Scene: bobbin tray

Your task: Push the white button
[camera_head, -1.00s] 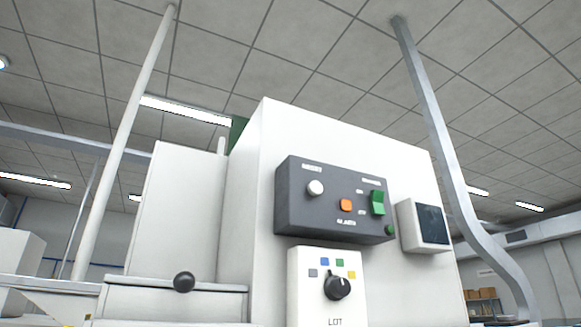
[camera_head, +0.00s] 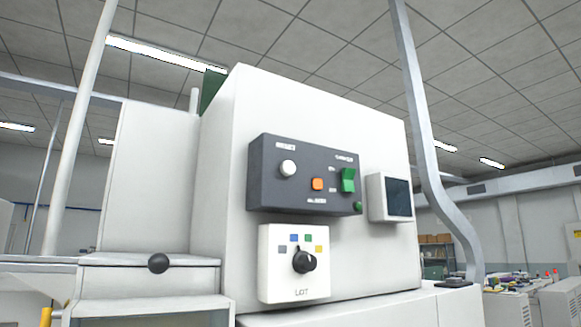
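The white button (camera_head: 288,168) is a small round knob at the upper left of a dark grey control box (camera_head: 285,196). The box is fixed to the front of a large white machine (camera_head: 232,130).
A white unit with a dark screen (camera_head: 398,197) sits to the right. A black ball knob (camera_head: 158,263) sticks out at the lower left. A grey pipe (camera_head: 424,140) runs down at the right.

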